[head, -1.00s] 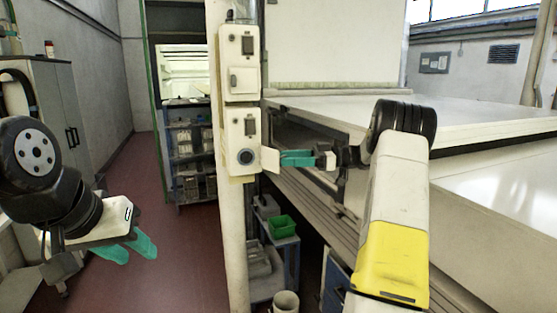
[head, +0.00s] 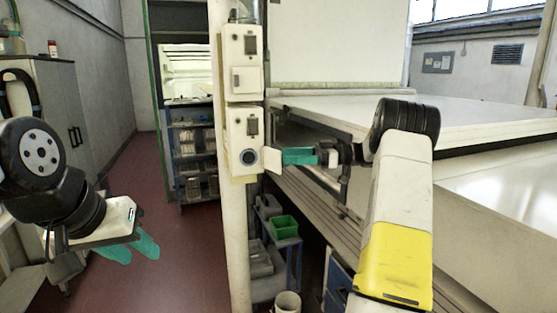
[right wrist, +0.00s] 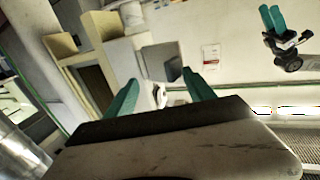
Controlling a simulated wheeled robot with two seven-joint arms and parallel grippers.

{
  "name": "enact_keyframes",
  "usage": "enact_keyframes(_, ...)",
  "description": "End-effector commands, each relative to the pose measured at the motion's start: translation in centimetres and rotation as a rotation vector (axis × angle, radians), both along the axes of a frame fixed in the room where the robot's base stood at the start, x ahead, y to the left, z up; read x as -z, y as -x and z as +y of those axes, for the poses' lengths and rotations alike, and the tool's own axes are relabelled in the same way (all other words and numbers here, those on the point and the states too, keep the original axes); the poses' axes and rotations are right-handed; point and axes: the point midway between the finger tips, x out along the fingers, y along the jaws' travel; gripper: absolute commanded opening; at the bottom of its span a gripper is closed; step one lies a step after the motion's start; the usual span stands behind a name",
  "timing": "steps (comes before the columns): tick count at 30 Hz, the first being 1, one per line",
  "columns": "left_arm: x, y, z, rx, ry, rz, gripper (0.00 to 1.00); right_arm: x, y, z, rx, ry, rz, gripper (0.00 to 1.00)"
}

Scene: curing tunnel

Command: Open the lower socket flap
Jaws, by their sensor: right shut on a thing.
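The lower socket box (head: 237,128) is a cream box on the post. Its flap (head: 273,160) stands out from the box's right side, and the round dark socket (head: 248,157) is uncovered. My right gripper (head: 285,157) has its teal fingers at the flap's outer edge and is shut on the flap. In the right wrist view the fingers (right wrist: 160,92) point toward the boxes, with a small pale piece between them. My left gripper (head: 132,250) is open and empty at the lower left, far from the box.
The upper socket box (head: 243,62) sits just above on the same post (head: 235,225). White tunnel beds (head: 465,120) lie behind and beside my right arm. A small trolley with a green bin (head: 284,227) stands below. The red floor aisle (head: 175,240) is free.

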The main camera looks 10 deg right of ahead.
Motion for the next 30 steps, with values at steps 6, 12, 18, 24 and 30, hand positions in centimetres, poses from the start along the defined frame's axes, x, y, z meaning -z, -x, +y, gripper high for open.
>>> enact_keyframes(6, 0.0, 0.0, 0.0, 0.000, 0.000, 0.000, 0.36, -3.5, 1.1, 0.8, -0.002, -0.006, -0.011, 0.33)
enact_keyframes(12, 0.0, 0.0, 0.0, 0.000, 0.000, 0.000, 0.36, -3.5, 4.9, 1.8, -0.001, -0.006, -0.007, 0.33)
enact_keyframes(18, 0.0, 0.0, 0.0, 0.000, 0.000, 0.000, 0.36, -3.8, 9.5, 3.2, 0.000, -0.006, -0.004, 0.33)
enact_keyframes(24, 0.0, 0.0, 0.0, 0.000, 0.000, 0.000, 0.36, -4.1, 13.2, 4.3, 0.000, -0.005, -0.004, 0.33)
enact_keyframes(30, 0.0, 0.0, 0.0, 0.000, 0.000, 0.000, 0.36, -4.2, 15.0, 4.9, 0.000, -0.005, -0.004, 0.33)
